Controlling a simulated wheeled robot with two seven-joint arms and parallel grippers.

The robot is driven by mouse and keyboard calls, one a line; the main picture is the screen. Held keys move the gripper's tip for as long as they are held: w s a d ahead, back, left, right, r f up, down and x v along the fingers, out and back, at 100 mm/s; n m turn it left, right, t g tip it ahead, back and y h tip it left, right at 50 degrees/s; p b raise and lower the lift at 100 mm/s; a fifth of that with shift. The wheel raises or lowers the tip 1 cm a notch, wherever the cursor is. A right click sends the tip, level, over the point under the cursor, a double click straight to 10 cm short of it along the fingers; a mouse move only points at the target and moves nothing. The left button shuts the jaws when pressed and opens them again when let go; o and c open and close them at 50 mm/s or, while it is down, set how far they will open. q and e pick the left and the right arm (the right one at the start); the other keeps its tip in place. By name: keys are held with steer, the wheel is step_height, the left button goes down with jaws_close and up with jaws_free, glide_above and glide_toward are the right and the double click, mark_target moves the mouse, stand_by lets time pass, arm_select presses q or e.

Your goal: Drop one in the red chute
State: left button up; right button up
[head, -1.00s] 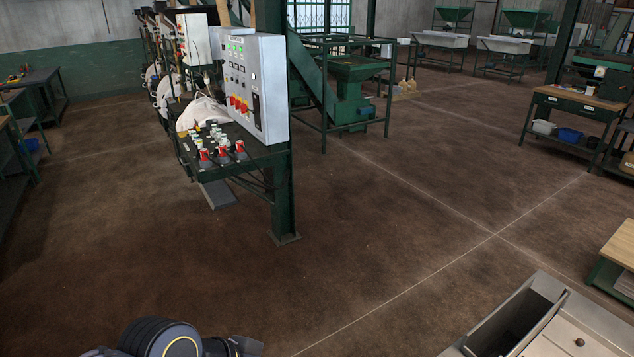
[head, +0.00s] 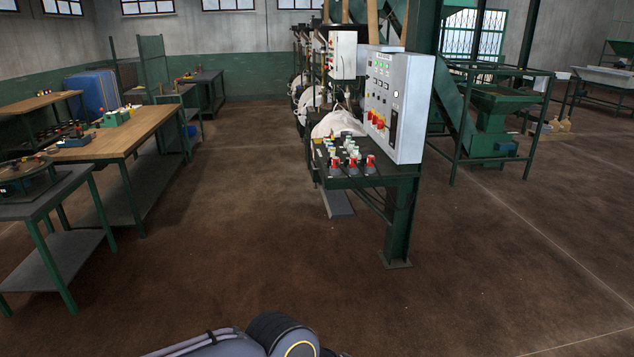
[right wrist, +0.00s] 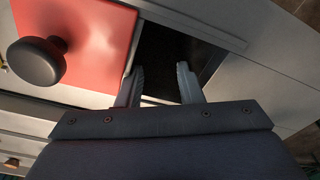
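In the right wrist view, a flat red panel (right wrist: 75,45) with a round black knob (right wrist: 36,61) lies at the upper left, on a pale grey metal surface. A dark rectangular opening (right wrist: 165,55) is beside the red panel, to its right. My right gripper (right wrist: 160,85) is over this opening; its two fingers are apart with nothing seen between them. My left gripper is not in view. Small bottle-like pieces with red, yellow and white parts (head: 350,157) stand on a green table below a control panel in the head view.
A grey control panel (head: 398,100) stands on the green frame, whose post (head: 400,222) reaches the floor. Wooden-topped workbenches (head: 125,133) and a grey table (head: 45,190) stand at left. The brown floor (head: 240,230) between them is clear.

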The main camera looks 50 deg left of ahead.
step_height(320, 180, up, 8)
steer(key=s, duration=0.1)
stand_by(0.4)
steer(key=shift+f, duration=0.1)
